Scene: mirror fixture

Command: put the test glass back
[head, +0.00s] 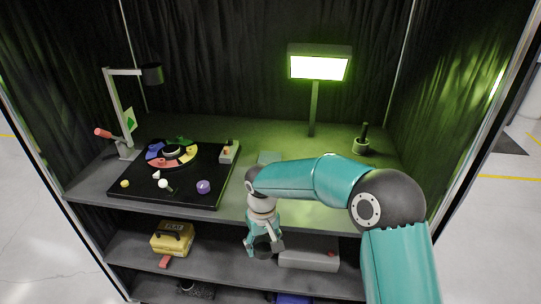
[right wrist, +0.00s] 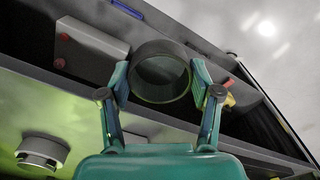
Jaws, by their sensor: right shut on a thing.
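My right gripper (head: 262,250) hangs in front of the cabinet, just below the front edge of the upper worktop and before the middle shelf. In the right wrist view its two fingers (right wrist: 162,82) are shut on opposite sides of a short round piece with a dark rim and a dark see-through middle, which looks like the test glass (right wrist: 162,49). The glass is held clear of the shelves. In the head view it is small and partly hidden by the fingers. My left gripper is not in view.
The worktop holds a black board (head: 150,196) with coloured segments, a lamp (head: 318,67), a small knobbed post (head: 361,146) and a clamp stand (head: 118,105). On the middle shelf are a yellow case (head: 172,240) and a grey box (head: 310,257) close right of my gripper. A flat plate (head: 269,157) lies mid-worktop.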

